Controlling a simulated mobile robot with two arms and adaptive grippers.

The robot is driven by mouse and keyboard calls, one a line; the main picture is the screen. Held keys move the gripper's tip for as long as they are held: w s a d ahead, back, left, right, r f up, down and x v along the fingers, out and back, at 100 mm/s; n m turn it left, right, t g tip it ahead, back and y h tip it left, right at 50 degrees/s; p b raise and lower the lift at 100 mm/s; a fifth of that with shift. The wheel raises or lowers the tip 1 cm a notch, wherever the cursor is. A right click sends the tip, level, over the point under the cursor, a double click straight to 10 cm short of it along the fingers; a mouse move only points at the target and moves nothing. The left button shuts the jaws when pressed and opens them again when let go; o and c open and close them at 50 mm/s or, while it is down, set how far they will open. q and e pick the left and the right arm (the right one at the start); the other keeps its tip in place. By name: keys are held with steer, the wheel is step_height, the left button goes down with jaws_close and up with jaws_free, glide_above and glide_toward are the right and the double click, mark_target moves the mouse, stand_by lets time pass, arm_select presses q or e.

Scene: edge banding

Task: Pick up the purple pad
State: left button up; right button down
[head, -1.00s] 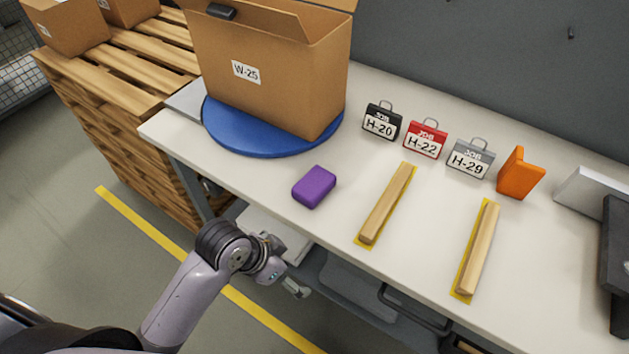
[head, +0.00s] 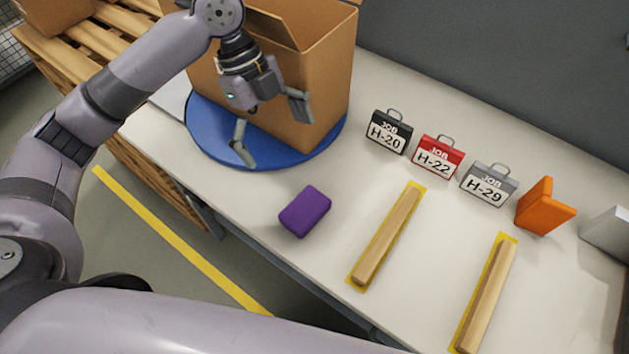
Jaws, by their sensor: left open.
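The purple pad (head: 305,211) lies flat on the white workbench, near its front edge and in front of the blue turntable. My left gripper (head: 271,131) hangs above the turntable, in front of the cardboard box, up and to the left of the pad in the head view. Its two fingers are spread wide with nothing between them. It is apart from the pad. My right gripper is not in view.
The open cardboard box (head: 322,85) stands on the blue turntable (head: 200,138). Job tags (head: 436,157) and an orange block (head: 543,207) stand toward the back. Two wooden strips (head: 388,236) lie right of the pad. The bench (head: 349,187) around the pad is clear.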

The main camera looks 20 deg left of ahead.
arm_select(q)
steer(key=s, duration=0.1)
steer(key=p, duration=0.1)
glide_toward(304, 207)
steer(key=x, duration=0.3)
steer(key=shift+w+d+f, duration=0.15)
steer(key=shift+d, duration=0.15)
steer(key=shift+p+x, duration=0.4)
steer(key=shift+x, duration=0.55)
steer(key=p+x, duration=0.1)
steer(key=x, duration=0.3)
steer(key=shift+f, duration=0.2)
steer(key=shift+s+f, duration=0.3)
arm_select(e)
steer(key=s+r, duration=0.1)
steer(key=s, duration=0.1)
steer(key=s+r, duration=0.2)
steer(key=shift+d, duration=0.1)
arm_select(q)
steer(key=shift+c, duration=0.2)
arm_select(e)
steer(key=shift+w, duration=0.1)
